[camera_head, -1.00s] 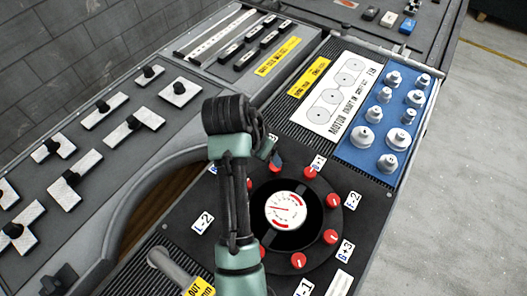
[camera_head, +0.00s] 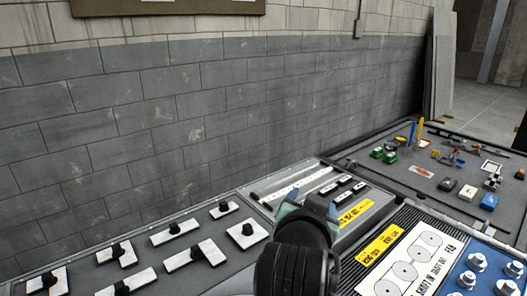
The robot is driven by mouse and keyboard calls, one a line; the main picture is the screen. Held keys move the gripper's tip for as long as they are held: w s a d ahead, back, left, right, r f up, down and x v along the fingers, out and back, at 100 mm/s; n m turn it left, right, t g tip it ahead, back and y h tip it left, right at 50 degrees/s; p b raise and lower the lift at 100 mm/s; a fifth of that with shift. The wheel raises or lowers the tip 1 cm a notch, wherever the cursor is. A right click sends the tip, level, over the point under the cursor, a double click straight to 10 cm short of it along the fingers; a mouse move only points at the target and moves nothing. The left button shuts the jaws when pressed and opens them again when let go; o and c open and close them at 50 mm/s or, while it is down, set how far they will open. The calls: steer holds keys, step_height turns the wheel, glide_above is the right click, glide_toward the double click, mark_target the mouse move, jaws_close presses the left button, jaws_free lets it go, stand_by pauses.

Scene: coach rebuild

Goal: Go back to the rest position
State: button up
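My arm (camera_head: 303,232) rises from the bottom edge, right of centre, as a dark rounded joint with a black ribbed part below it. A small teal piece shows behind the joint. A small blue-grey tip (camera_head: 333,212) shows to its right, perhaps part of my gripper. The fingers are not clear, so I cannot tell whether they are open or shut. No held object is seen. The joint overlaps the near part of the console in the picture.
A panel with white plates and black knobs (camera_head: 247,233) lies at left. The blue panel (camera_head: 447,275) with silver knobs is at lower right. A farther table holds small coloured parts, including a blue block (camera_head: 488,202). A grey block wall (camera_head: 200,110) stands behind.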

steer(key=s+a+r+n+t, duration=0.1)
steer(key=s+a+r+t, duration=0.15)
steer(key=r, duration=0.35)
steer(key=s+a+r+n+t, duration=0.1)
steer(key=r+t, duration=0.2)
steer(key=r, duration=0.4)
steer(key=s+a+r+n+t, duration=0.1)
steer(key=s+r+t, duration=0.1)
steer(key=r, duration=0.4)
steer(key=s+a+r+n+t+y, duration=0.3)
steer(key=s+r+t, duration=0.3)
steer(key=s+r, duration=0.6)
steer(key=shift+s+a+r+y, duration=0.3)
steer(key=shift+a+r+y, duration=0.15)
steer(key=shift+a, duration=0.1)
steer(key=shift+t, duration=0.25)
